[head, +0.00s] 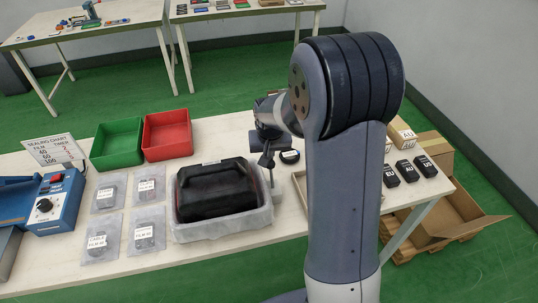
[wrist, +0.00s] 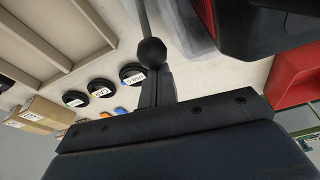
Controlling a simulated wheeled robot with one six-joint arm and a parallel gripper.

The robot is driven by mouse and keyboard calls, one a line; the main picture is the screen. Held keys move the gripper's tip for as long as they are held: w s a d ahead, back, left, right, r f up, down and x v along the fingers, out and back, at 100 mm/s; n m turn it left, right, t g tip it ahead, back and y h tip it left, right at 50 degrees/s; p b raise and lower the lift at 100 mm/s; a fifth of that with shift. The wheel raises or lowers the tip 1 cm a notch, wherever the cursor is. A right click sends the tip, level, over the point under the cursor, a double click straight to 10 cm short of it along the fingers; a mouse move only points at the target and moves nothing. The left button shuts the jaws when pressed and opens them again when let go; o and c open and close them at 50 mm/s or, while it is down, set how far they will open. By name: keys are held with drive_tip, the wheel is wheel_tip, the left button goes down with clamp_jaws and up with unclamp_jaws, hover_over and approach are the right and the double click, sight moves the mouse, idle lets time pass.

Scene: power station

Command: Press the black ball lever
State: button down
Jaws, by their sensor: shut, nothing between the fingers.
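The black ball (wrist: 151,52) of the lever shows in the wrist view, on the end of a thin grey rod (wrist: 144,18). My gripper (wrist: 156,82) is shut and empty, with its fingertips right at the ball. I cannot tell whether they touch it. In the head view my gripper (head: 266,160) is over the table, just right of the black case, and a thin upright rod (head: 272,179) shows below it. The ball cannot be made out clearly there, behind or among the gripper parts.
A black case (head: 215,188) sits in a clear tray (head: 222,230) close left of my gripper. Green (head: 117,144) and red (head: 167,134) bins stand behind. Bagged items and a blue machine (head: 55,202) are at left. Several small black boxes (head: 405,170) are at right.

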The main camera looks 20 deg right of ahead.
sight(272, 164)
drive_tip(key=shift+s+f+b, duration=0.1)
drive_tip(key=shift+s+b, duration=0.05)
drive_tip(key=shift+b, duration=0.15)
drive_tip(key=s+t+b, duration=0.1)
drive_tip(key=b, duration=0.2)
drive_tip(key=s+t+b, duration=0.1)
drive_tip(key=t+b, duration=0.1)
drive_tip(key=b, duration=0.2)
drive_tip(key=s+t+b, duration=0.1)
drive_tip(key=s+b, duration=0.1)
drive_tip(key=b, duration=0.2)
drive_tip(key=shift+r+t, duration=0.25)
drive_tip(key=shift+t, duration=0.05)
drive_tip(key=s+t+b, duration=0.2)
drive_tip(key=b, duration=0.5)
drive_tip(key=shift+s+f+t+b, duration=0.1)
drive_tip(key=shift+s+t+b, duration=0.25)
drive_tip(key=shift+t+b, duration=0.05)
drive_tip(key=s+t+b, duration=0.1)
drive_tip(key=s+b, duration=0.1)
drive_tip(key=b, duration=0.3)
drive_tip(key=shift+s+t, duration=0.25)
drive_tip(key=shift+t, duration=0.15)
drive_tip(key=shift+s+f+b, duration=0.15)
drive_tip(key=shift+s+b, duration=0.05)
drive_tip(key=shift+b, duration=0.2)
